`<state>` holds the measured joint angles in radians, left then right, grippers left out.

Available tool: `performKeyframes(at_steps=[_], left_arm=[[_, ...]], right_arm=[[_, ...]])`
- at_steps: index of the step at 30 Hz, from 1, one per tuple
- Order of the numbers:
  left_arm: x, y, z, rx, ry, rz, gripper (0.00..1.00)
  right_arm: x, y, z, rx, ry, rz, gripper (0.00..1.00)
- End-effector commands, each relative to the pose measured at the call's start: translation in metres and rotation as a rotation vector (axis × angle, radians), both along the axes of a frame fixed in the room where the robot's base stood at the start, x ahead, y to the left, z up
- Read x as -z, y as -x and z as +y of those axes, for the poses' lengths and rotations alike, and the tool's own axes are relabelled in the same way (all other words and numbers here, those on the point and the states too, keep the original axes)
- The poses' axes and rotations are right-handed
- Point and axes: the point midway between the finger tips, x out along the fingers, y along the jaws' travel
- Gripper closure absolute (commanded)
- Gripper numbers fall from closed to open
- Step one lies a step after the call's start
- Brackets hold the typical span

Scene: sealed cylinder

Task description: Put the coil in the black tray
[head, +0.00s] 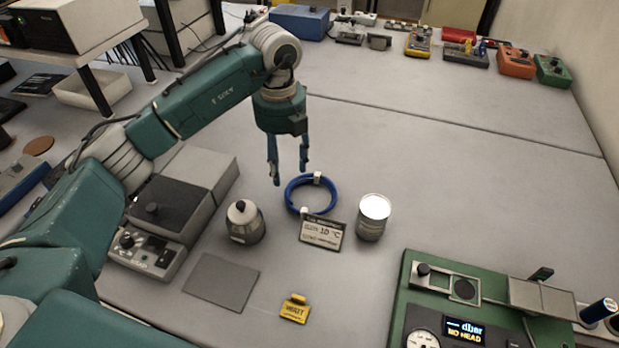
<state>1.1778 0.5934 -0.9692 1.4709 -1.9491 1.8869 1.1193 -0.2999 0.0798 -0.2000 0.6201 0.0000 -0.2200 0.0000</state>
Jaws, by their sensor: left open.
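A blue coil (289,199) with small white ties lies on the grey bench near the middle of the head view. My left gripper (289,174) points down with its two blue fingers apart and nothing between them. In the picture its fingertips are just above the coil's upper left edge; I cannot tell if they touch it. No black tray is clearly recognisable; a dark flat item (38,83) at the far left is too small to identify. My right gripper is not in view.
Close around the coil are a small display sign (322,234), a metal can (373,220) and a dark-capped jar (246,226). A hotplate-like device (145,255), grey pad (221,282), yellow tag (294,309) and green instrument (450,308) stand nearer.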

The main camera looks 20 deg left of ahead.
Motion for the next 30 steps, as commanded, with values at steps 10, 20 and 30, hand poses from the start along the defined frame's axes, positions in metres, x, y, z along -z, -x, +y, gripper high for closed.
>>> performKeyframes(at_steps=[10,20,30], left_arm=[[0.047,0.001,0.0,0.0,-0.001,0.004,0.5],[0.084,0.001,0.0,-0.001,-0.001,0.007,0.5],[0.104,-0.001,0.0,0.001,-0.001,0.002,0.5]], right_arm=[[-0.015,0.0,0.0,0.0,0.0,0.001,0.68],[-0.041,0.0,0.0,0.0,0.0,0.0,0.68],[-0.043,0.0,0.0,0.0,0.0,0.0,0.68]])
